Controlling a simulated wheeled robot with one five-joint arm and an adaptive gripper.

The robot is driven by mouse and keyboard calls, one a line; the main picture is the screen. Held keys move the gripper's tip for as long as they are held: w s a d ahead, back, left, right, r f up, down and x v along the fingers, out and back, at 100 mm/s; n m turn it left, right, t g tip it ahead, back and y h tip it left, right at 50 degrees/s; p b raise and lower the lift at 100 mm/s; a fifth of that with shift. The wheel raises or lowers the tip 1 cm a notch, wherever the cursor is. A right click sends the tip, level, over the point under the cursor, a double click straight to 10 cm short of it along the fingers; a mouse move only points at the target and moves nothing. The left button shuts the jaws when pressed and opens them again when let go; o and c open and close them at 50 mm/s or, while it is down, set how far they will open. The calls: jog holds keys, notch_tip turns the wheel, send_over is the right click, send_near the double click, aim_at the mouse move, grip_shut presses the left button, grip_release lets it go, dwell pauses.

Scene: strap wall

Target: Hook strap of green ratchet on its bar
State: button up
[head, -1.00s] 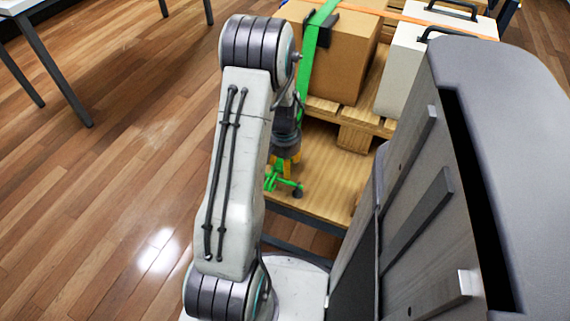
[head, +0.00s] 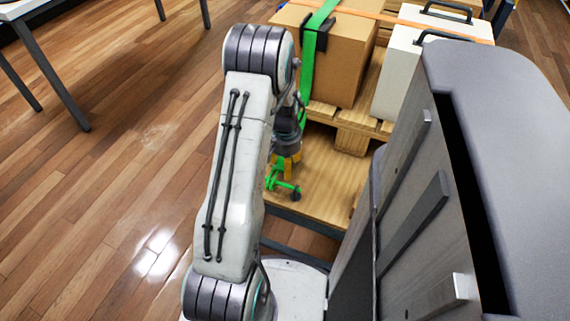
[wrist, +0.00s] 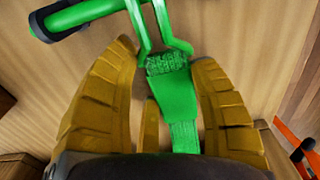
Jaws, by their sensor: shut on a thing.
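The green ratchet (head: 284,182) hangs below my gripper (head: 288,162), just above the wooden deck in the head view. In the wrist view its frame and dark-gripped handle (wrist: 75,17) lie at the top, past the fingertips. A short green strap (wrist: 175,98) runs from the ratchet back between the yellow fingers of my gripper (wrist: 158,65), which are shut on the ratchet at its strap end. A green strap (head: 308,65) runs over the cardboard box and down its side in the head view. My arm hides part of it. I cannot make out the bar.
The cardboard box (head: 343,60) and a white case (head: 402,72) with dark handles stand on a wooden pallet (head: 353,140). An orange strap (head: 375,14) crosses above them. A grey cabinet-like body fills the right side. Open wood floor (head: 110,170) lies to the left.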

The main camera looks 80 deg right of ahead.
jog(key=shift+s+d, duration=0.1)
jog(key=shift+d, duration=0.4)
dwell(0.5)
jog(key=o, duration=1.3)
notch_tip(320, 180, up, 12)
jog(key=shift+a, duration=0.2)
